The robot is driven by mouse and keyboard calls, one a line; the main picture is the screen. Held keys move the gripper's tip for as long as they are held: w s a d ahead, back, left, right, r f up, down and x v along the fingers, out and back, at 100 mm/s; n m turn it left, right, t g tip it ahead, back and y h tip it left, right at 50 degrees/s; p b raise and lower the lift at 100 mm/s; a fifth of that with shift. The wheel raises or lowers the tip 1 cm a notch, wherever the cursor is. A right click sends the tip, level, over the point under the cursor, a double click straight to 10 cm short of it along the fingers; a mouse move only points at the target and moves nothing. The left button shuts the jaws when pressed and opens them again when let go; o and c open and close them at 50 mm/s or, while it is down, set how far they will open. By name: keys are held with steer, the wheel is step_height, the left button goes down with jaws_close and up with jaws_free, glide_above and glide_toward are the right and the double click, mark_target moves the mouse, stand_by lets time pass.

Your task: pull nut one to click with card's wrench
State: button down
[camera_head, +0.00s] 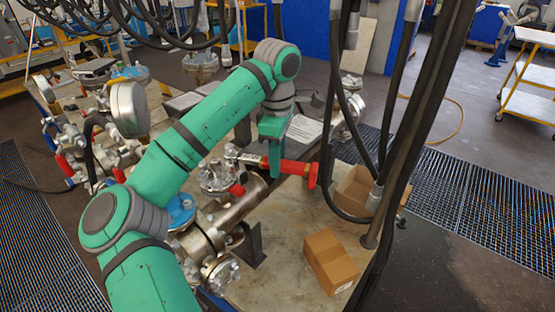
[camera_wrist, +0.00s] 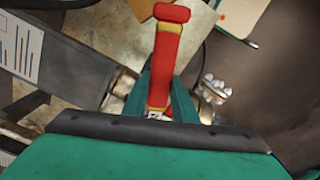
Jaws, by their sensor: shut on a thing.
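A wrench with a red handle (camera_head: 298,168) lies roughly level above the pipework, its metal head (camera_head: 234,153) to the left over a flanged vessel top (camera_head: 217,178). My gripper (camera_head: 274,160) is shut on the handle from above. In the wrist view the red handle (camera_wrist: 167,45) with a yellow band stands between my green fingers (camera_wrist: 160,98). The wrench head is hidden there. The flange carries several bolts and nuts; I cannot tell which is nut one, nor whether the wrench sits on a nut. A printed card (camera_head: 304,130) lies behind the gripper and shows in the wrist view (camera_wrist: 18,47).
A cardboard box (camera_head: 330,260) stands on the bench front, and an open carton (camera_head: 356,188) stands to the right. Thick dark hoses (camera_head: 420,110) hang at the right. A round gauge (camera_head: 128,108) and more pipework are at the left. Bare bench top (camera_head: 285,270) lies in front.

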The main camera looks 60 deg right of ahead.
steer(key=shift+f, duration=0.25)
steer(key=shift+w+f, duration=0.1)
steer(key=shift+f, duration=0.25)
steer(key=shift+w+f, duration=0.1)
steer(key=shift+f, duration=0.25)
